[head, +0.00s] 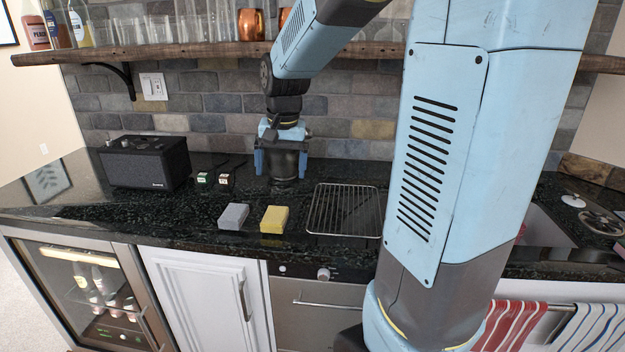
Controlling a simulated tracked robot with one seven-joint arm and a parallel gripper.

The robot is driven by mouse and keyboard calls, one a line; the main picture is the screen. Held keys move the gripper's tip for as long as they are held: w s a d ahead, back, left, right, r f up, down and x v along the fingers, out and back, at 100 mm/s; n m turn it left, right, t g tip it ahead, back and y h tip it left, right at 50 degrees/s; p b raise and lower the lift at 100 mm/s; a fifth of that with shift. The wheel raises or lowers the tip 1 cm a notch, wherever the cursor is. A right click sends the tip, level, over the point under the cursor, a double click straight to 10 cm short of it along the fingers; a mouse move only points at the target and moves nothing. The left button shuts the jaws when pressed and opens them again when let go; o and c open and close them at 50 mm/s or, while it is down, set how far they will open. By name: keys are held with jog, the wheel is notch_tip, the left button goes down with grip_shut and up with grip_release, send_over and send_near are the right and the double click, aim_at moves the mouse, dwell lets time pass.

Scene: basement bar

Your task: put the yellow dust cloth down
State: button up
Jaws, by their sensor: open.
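A yellow folded block (274,219), which looks like the dust cloth, lies flat on the black stone counter (120,210) near its front edge. My gripper (281,170) is farther back, pointing down near the tiled wall. Its blue fingers are apart, and it is not touching the yellow block. A dark, rounded object (285,163) shows between or just behind the fingers; I cannot tell which, or whether they touch it.
A grey block (233,216) lies left of the yellow one, and a wire rack (343,210) lies to its right. Two small tags (224,179) and a black speaker (146,162) are at left. A wooden shelf (160,51) with glasses hangs above. A sink (540,228) is at right.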

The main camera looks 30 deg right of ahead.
jog(key=s+r+n+t, duration=0.2)
jog(key=s, duration=0.7)
jog(key=s+r+n+t, duration=0.1)
jog(key=s+r+n, duration=0.2)
jog(key=s, duration=0.7)
jog(key=shift+s+a+r+t, duration=0.2)
jog(key=shift+a+r+t, duration=0.1)
jog(key=shift+t, duration=0.1)
jog(key=shift+c, duration=0.4)
